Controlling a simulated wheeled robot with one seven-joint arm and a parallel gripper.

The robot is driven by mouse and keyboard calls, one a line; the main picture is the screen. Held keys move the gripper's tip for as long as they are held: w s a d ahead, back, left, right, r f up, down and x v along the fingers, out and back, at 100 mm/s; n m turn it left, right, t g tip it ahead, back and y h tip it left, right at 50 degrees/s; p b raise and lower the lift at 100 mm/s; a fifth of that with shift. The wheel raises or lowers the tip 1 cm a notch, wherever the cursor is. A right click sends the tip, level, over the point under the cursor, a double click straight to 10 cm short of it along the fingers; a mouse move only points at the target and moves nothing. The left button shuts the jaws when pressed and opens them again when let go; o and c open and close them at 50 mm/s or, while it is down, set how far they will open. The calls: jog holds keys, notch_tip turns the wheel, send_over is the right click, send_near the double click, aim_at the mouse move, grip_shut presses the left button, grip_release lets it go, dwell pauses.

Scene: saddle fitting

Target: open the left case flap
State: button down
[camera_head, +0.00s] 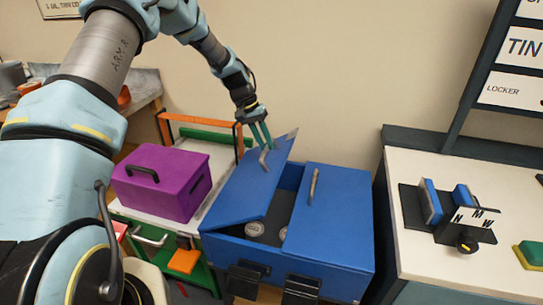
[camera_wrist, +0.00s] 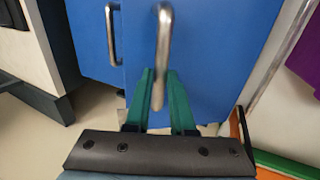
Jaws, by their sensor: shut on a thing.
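The blue case (camera_head: 300,250) stands in the middle of the head view. Its left flap (camera_head: 243,190) is raised at a tilt, with a gap showing the dark inside. Its right flap (camera_head: 328,215) lies shut. My gripper (camera_head: 266,146), with green fingers, is at the upper part of the left flap, shut on its metal handle (camera_head: 264,160). In the wrist view the handle (camera_wrist: 163,40) runs between the green fingers (camera_wrist: 160,80). The right flap's handle (camera_wrist: 112,35) is apart from them.
Round grey items (camera_head: 255,229) show inside the case. A purple box (camera_head: 162,182) sits on a white-topped green cart to the left. A white bench (camera_head: 430,175) with a blue-jawed vise-like fixture (camera_head: 442,205) stands close on the right.

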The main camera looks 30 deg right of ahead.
jog(key=w+a+r+g+h+b, duration=0.3)
jog(key=w+a+g+h+b, duration=0.2)
jog(key=w+a, duration=0.5)
jog(key=shift+w+a+r, duration=0.3)
jog(key=shift+a, duration=0.45)
jog(key=shift+f, duration=0.1)
jog(key=c, duration=1.1)
grip_release()
jog(key=shift+f, duration=0.1)
jog(key=o, duration=0.3)
jog(key=shift+o, duration=0.2)
jog(key=shift+r, duration=0.2)
jog(key=b+v, duration=0.2)
jog(key=v, duration=0.8)
jog(key=shift+w+a+b, duration=0.15)
jog(key=shift+a+b, duration=0.15)
jog(key=shift+b, duration=0.1)
jog(key=shift+r, duration=0.15)
